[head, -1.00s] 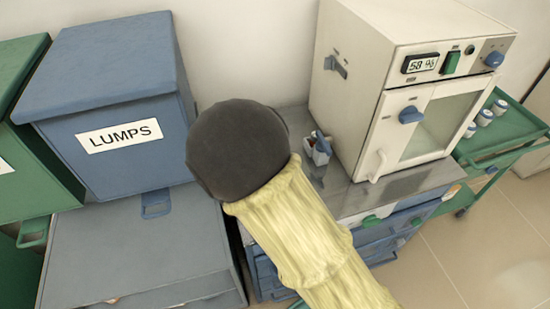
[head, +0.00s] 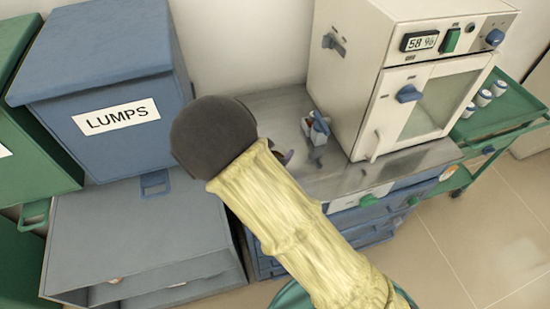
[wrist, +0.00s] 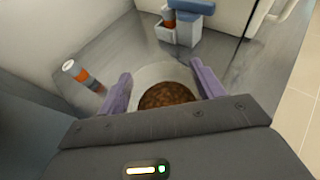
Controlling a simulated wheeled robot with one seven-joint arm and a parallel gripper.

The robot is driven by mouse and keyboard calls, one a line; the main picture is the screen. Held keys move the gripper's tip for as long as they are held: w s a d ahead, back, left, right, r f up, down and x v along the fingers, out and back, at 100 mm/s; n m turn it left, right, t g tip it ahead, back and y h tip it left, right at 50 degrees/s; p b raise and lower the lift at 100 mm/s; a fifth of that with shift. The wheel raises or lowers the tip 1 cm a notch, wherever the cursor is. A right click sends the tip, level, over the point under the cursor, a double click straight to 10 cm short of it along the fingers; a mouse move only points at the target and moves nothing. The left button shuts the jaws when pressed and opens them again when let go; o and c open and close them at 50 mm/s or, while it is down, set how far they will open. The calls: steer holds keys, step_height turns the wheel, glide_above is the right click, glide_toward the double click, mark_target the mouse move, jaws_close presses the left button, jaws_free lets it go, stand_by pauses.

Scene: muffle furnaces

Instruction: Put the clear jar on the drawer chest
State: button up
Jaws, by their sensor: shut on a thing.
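The clear jar (wrist: 160,72), with brown grainy contents, is between the two purple fingers of my gripper (wrist: 161,86) in the wrist view. The gripper is shut on it. The drawer chest (head: 330,177) has a metal top and blue drawers, and stands right of centre in the head view. My gripper is over its left part, and the metal top shows around the jar in the wrist view. I cannot tell whether the jar's base touches the top. In the head view my arm hides the jar, and only a bit of purple finger shows.
A white furnace (head: 345,75) stands on the chest's right part. An orange-and-grey cylinder (wrist: 82,75) is near the left finger. A blue LUMPS bin (head: 100,60) is left, and a green cart (head: 505,110) right.

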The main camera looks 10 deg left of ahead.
steer(key=shift+f, duration=2.05)
steer(key=shift+f, duration=0.15)
steer(key=o, duration=1.2)
